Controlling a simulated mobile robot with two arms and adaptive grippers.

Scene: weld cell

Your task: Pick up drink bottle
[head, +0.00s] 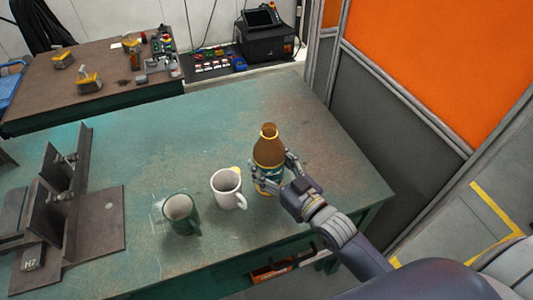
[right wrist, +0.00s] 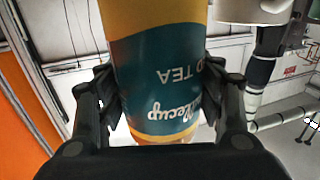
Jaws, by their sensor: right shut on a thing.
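The drink bottle (head: 268,150) is brown at the top with a teal label, upright at the right part of the green table. My right gripper (head: 277,176) is shut around the bottle's lower body. In the right wrist view the bottle (right wrist: 160,75) fills the middle between both fingers (right wrist: 160,112), and its label text appears upside down. I cannot tell whether the bottle's base touches the table. My left gripper is not in view.
A white mug (head: 227,189) stands just left of the bottle, and a dark green mug (head: 181,214) stands further left. Steel angle plates (head: 95,215) occupy the table's left side. An orange and grey partition (head: 400,130) rises to the right. The table (head: 190,130) behind the mugs is clear.

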